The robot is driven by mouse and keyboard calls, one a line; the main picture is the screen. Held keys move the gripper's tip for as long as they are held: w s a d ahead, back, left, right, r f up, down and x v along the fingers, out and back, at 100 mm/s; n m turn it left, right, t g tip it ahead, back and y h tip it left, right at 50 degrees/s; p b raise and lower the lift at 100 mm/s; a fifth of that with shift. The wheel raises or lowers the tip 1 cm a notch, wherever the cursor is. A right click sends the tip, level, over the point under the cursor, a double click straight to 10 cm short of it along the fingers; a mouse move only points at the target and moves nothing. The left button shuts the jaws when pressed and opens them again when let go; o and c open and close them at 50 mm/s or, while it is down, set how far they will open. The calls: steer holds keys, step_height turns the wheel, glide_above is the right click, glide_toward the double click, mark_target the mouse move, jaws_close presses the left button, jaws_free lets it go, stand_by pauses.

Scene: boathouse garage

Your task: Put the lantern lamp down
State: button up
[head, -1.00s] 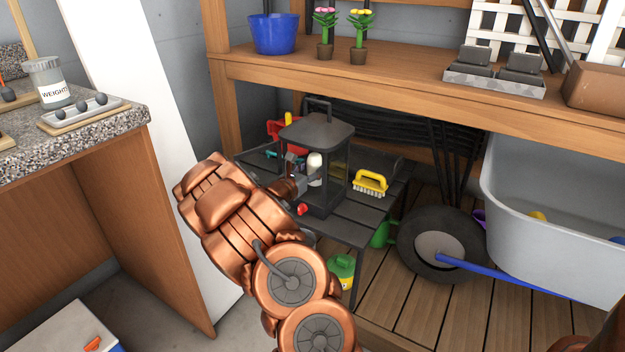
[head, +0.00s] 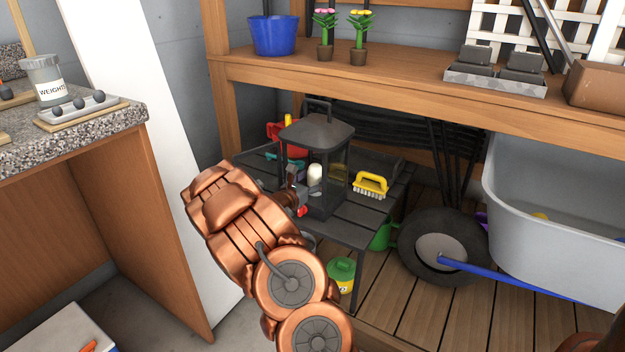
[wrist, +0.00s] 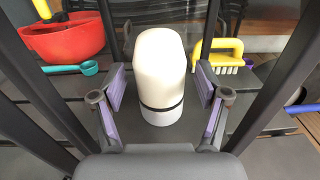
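A dark lantern (head: 325,199) with a flat roof and open sides stands upright on a dark slatted table. Inside it is the lantern lamp, a white rounded cylinder with a dark band; it shows in the head view (head: 315,174) and in the wrist view (wrist: 160,70). It looks upright on the lantern's floor. My gripper (wrist: 160,92) reaches into the lantern from the near side. Its purple-padded fingers are spread either side of the lamp, with a visible gap on each side. In the head view my arm partly hides the lantern's left side.
On the dark table (head: 352,226), a yellow-handled brush (head: 370,184) lies right of the lantern and a red bowl (wrist: 65,38) is behind left. Lantern posts stand close on both sides of my fingers. A wooden shelf (head: 400,88) is above; a wheelbarrow (head: 560,190) stands right.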

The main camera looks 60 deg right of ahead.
steer(key=shift+r, duration=0.15)
steer(key=shift+a, duration=0.3)
steer(key=a+p, duration=0.2)
steer(key=a, duration=0.9)
steer(key=shift+a+p, duration=0.2)
steer(key=shift+p, duration=0.2)
steer(key=shift+s, duration=0.1)
steer(key=s+a+r+m+g+y, duration=0.35)
steer(key=s+a+m, duration=0.3)
steer(key=s, duration=0.25)
steer(key=s+a+r+m+g+y, duration=0.2)
steer(key=s+a+r+m+g, duration=0.25)
steer(key=s+m, duration=0.35)
steer(key=s+a+f+m+t+y, duration=0.1)
steer(key=s+a+y, duration=0.2)
steer(key=a, duration=0.8)
steer(key=s+a+f+m+t+y, duration=0.1)
steer(key=s+a+y, duration=0.3)
steer(key=a, duration=0.7)
steer(key=s+a+f+m+t+y, duration=0.1)
steer(key=s+a+y, duration=0.2)
steer(key=a, duration=0.9)
steer(key=y, duration=0.2)
steer(key=shift+s+f+t+y, duration=0.15)
steer(key=shift+s+t+y, duration=0.15)
steer(key=shift+t+y, duration=0.1)
